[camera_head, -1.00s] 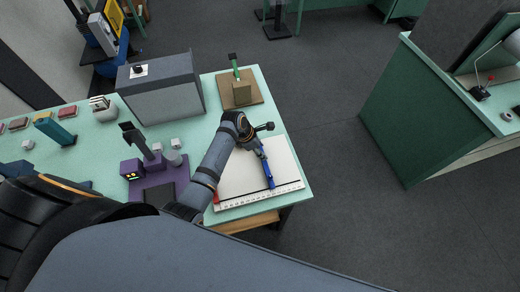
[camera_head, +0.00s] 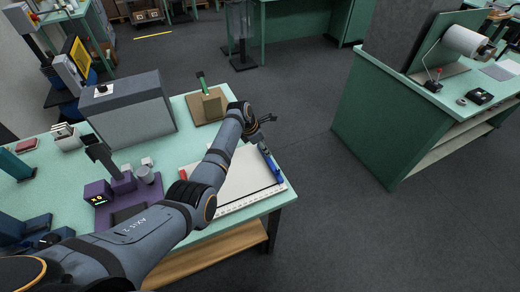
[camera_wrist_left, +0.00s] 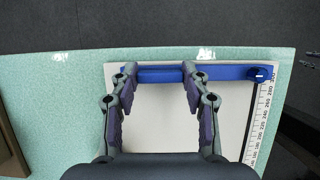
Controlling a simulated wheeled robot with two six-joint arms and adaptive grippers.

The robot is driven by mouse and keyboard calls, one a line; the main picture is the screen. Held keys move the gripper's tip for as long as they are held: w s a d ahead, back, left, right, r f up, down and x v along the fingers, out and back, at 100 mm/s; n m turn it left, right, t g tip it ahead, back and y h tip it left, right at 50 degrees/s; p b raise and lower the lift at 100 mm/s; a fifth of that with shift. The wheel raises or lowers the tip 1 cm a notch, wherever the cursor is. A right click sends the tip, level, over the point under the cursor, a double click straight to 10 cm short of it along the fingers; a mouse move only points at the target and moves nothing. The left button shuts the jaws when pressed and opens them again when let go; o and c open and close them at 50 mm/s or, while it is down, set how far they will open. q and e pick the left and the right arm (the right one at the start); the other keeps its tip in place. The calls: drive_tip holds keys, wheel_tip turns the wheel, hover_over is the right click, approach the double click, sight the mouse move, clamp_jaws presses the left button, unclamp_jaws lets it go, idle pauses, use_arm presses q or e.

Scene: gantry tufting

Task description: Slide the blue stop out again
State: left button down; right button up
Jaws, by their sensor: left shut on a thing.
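The blue stop (camera_head: 272,165) lies along the right edge of the white board (camera_head: 240,180) on the table. In the left wrist view the stop (camera_wrist_left: 225,72) is a long blue bar across the far edge of the board, with a round dark knob at its right end by the ruler. My left gripper (camera_head: 261,146) is at the stop's far end in the head view. In the wrist view its two fingers (camera_wrist_left: 160,74) are shut on a raised blue part of the bar.
A black-numbered ruler (camera_wrist_left: 262,115) runs along the board's side. A brown stand with a green lever (camera_head: 207,104), a grey box (camera_head: 128,108) and a purple device (camera_head: 125,195) stand on the table. The floor right of the table is clear, up to a green bench (camera_head: 385,130).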

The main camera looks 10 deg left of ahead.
use_arm(q)
drive_tip(key=c, duration=1)
unclamp_jaws()
drive_tip(key=shift+d+r, duration=0.15)
drive_tip(key=shift+o, duration=1.1)
drive_tip(key=shift+d, duration=0.1)
drive_tip(key=shift+o, duration=0.7)
drive_tip(key=shift+a, duration=0.2)
drive_tip(key=shift+a+r, duration=0.1)
drive_tip(key=shift+r, duration=0.05)
drive_tip(key=v, duration=1.1)
drive_tip(key=shift+r, duration=0.3)
use_arm(e)
drive_tip(key=shift+s+f, duration=0.15)
drive_tip(key=shift+s, duration=0.7)
use_arm(q)
drive_tip(key=shift+s, duration=0.1)
